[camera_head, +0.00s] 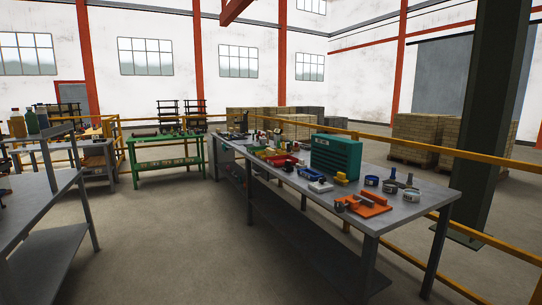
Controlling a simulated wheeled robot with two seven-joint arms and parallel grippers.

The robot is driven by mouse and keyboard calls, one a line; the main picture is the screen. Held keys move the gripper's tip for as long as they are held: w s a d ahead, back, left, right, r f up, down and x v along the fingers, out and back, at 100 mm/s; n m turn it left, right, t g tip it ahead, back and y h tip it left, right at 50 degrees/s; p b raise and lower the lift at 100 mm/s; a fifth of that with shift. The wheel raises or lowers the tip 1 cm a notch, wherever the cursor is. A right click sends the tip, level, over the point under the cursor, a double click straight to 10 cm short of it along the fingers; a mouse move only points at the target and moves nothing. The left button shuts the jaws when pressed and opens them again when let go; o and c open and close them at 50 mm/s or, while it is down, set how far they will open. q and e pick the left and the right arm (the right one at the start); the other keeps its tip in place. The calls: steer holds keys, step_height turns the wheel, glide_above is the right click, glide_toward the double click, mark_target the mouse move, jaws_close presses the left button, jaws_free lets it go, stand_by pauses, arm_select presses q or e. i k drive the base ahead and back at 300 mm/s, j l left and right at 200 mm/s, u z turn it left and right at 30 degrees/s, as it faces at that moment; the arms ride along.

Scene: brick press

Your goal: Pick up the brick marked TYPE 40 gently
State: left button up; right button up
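I cannot make out any brick marked TYPE 40. Large stacks of tan bricks or blocks (420,137) stand behind the yellow railing at the right, and more stacks (265,116) stand at the back middle. No marking on them can be read from here. Neither of my grippers shows in the head view.
A long grey workbench (425,194) holds a teal drawer box (336,156), an orange vise-like tool (364,204) and small cans. A green table (165,160) stands further back. A grey shelf table (38,200) is at the left. The floor (180,240) between is clear.

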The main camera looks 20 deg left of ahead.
mark_target(269, 151)
steer(key=i+j+u, duration=0.65)
steer(key=i, duration=0.2)
steer(key=i+j+u, duration=0.45)
steer(key=i, duration=0.6)
steer(key=i+u, duration=0.5)
steer(key=i, duration=0.55)
steer(key=i+z, duration=0.25)
steer(key=i, duration=0.3)
steer(key=i+j+z, duration=0.25)
steer(key=i, duration=0.3)
steer(key=i+j+z, duration=0.2)
steer(key=i, duration=0.35)
steer(key=i+l, duration=0.05)
steer(key=l, duration=0.05)
